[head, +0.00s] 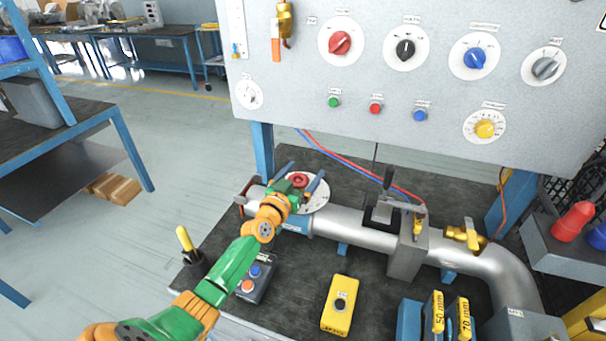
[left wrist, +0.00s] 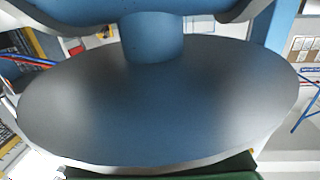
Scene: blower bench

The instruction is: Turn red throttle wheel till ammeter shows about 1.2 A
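The red throttle wheel (head: 299,179) sits over a round white scale plate (head: 318,198) on the left part of the grey pipe. My left gripper (head: 301,175) is at the wheel. Its two blue-grey fingers are spread, one on each side of the red wheel; I cannot tell whether they touch it. A small white round gauge (head: 248,95) is at the panel's lower left; it may be the ammeter, but its label and reading are too small to read. In the left wrist view, a large grey disc (left wrist: 160,100) with a blue stem fills the picture; the wheel cannot be made out there. My right gripper is out of view.
The panel (head: 300,110) with several knobs rises behind the pipe (head: 345,227). A brass valve (head: 465,235) is to the right. A yellow box with a black button (head: 340,305) and a grey button box (head: 255,283) stand on the dark bench in front.

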